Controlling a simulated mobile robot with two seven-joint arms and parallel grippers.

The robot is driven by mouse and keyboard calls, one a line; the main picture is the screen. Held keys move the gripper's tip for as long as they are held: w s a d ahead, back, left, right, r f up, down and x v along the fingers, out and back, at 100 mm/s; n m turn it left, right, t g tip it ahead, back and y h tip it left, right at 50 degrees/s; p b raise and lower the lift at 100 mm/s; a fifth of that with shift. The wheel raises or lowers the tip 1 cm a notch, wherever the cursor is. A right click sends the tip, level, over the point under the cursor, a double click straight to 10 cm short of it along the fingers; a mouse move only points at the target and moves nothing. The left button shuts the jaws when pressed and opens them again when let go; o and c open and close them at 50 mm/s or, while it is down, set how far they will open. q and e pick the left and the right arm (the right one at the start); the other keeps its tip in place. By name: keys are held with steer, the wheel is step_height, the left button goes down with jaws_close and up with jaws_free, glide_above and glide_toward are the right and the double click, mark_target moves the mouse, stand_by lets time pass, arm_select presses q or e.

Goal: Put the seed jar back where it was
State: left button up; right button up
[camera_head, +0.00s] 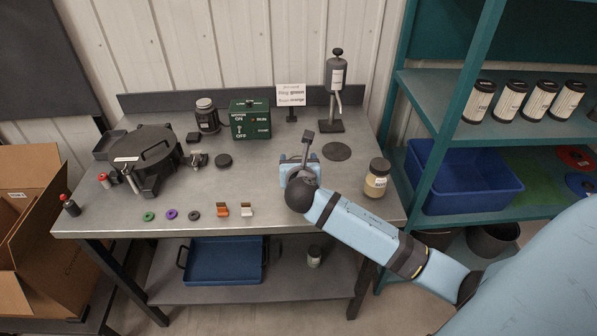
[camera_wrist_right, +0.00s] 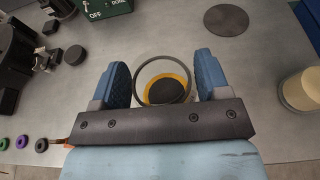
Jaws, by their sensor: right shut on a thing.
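A clear jar with a dark lid, a label and beige contents (camera_head: 376,182) stands upright at the table's right front. Its pale side also shows at the right edge of the right wrist view (camera_wrist_right: 302,92). My right gripper (camera_head: 303,168) is over the table, left of that jar and apart from it. In the right wrist view its blue fingers (camera_wrist_right: 163,85) are shut on a round vessel (camera_wrist_right: 163,63) with a dark rim, a yellow ring and a dark centre. My gripper hides this vessel in the head view; I cannot tell exactly what it is. My left gripper is not in view.
A dark round pad (camera_head: 337,151) lies bare behind the jar. A grey dispenser on a stand (camera_head: 334,85), a green switch box (camera_head: 250,120) and a black round machine (camera_head: 146,155) stand on the table. Small coloured rings line the front. A teal shelf (camera_head: 420,90) stands right.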

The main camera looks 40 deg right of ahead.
step_height(320, 180, down, 3)
steer(key=shift+f, duration=0.2)
steer(key=shift+f, duration=0.1)
steer(key=o, duration=1.5)
